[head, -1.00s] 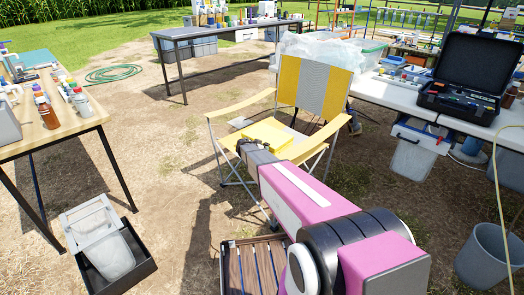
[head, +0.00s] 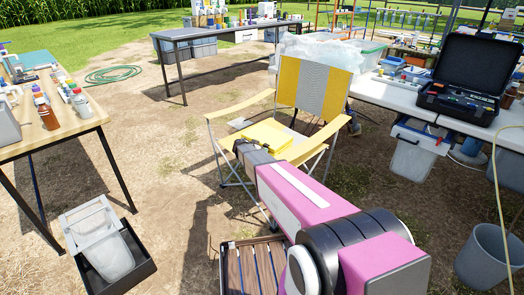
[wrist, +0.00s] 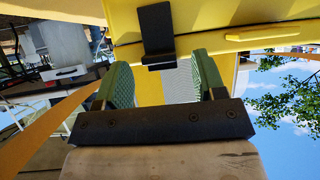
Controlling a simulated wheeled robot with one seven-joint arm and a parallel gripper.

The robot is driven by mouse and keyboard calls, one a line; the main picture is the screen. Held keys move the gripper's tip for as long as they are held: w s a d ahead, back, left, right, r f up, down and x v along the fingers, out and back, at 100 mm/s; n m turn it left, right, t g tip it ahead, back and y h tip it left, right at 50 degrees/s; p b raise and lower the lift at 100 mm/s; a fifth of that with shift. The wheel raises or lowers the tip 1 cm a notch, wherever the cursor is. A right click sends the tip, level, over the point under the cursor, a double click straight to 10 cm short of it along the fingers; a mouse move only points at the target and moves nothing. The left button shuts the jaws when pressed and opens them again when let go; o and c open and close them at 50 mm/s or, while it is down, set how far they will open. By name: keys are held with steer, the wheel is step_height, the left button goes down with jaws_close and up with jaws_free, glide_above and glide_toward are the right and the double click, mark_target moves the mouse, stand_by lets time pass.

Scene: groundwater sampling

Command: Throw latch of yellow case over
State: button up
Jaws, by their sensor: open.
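The yellow case (head: 268,133) lies on the seat of a yellow and grey folding chair. In the wrist view the case (wrist: 215,22) fills the top middle, with a seam across it. Its black latch (wrist: 156,28) crosses that seam and ends in a short lip. My gripper (wrist: 163,82) is open, with a green padded finger on each side and nothing between them. The latch is just beyond the fingertips, roughly in line with the gap; I cannot tell whether anything touches. In the head view my arm hides the gripper and the latch.
The folding chair (head: 325,88) has armrests on both sides of the case. A slatted wooden crate (head: 232,275) stands on the ground in front. A table with an open black case (head: 465,75) is at right, and a wooden table (head: 60,118) at left.

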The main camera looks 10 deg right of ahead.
steer(key=v, duration=0.8)
steer(key=shift+s+r, duration=0.2)
steer(key=shift+r, duration=0.05)
steer(key=shift+a, duration=0.2)
